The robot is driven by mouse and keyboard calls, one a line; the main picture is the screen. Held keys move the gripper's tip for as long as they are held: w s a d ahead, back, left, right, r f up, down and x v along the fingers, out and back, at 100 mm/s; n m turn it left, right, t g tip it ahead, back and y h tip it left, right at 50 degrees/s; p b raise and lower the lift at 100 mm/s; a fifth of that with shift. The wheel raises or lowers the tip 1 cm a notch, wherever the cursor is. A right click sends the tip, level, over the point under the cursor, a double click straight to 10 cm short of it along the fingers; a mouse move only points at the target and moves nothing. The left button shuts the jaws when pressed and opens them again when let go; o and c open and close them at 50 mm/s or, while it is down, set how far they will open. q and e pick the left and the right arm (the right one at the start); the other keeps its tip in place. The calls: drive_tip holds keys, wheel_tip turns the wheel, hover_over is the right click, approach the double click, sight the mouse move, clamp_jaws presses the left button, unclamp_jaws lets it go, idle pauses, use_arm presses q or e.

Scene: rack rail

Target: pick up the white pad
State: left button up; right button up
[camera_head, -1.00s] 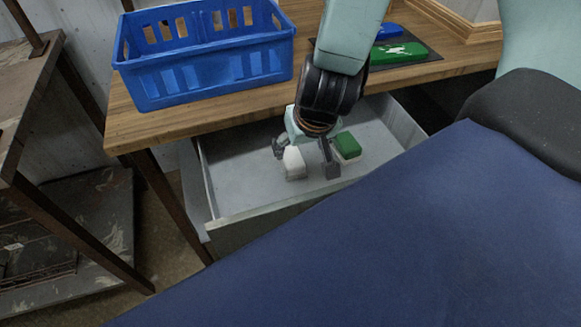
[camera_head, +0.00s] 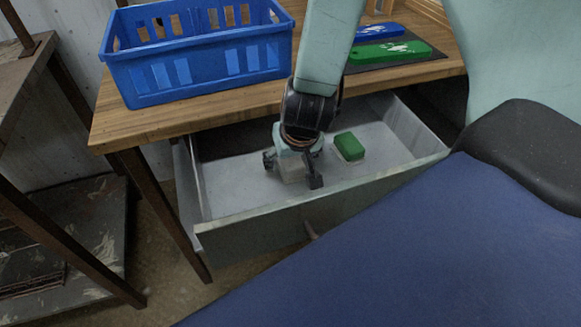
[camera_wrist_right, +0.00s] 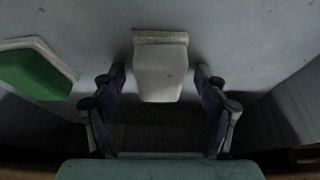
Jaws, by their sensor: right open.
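The white pad (camera_head: 291,172) lies on the floor of the open grey drawer (camera_head: 320,204), in shadow under my right gripper. In the wrist view the white pad (camera_wrist_right: 161,72) is upper centre, with its far end beyond the fingertips. My right gripper (camera_head: 292,171) is open and points down into the drawer. Its fingers stand on either side of the pad's near part; in the wrist view the gripper (camera_wrist_right: 160,78) shows a gap on both sides. Whether the fingers touch the drawer floor I cannot tell. My left gripper is not in view.
A green-topped block (camera_head: 349,146) sits in the drawer right of my gripper; it shows left in the wrist view (camera_wrist_right: 32,74). A blue crate (camera_head: 200,72) stands on the wooden table (camera_head: 135,124) above. Green (camera_head: 390,52) and blue (camera_head: 380,31) items lie on a dark mat.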

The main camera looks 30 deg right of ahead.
drive_tip(key=c, duration=1.2)
drive_tip(key=shift+r, duration=0.1)
drive_tip(key=shift+c, duration=0.2)
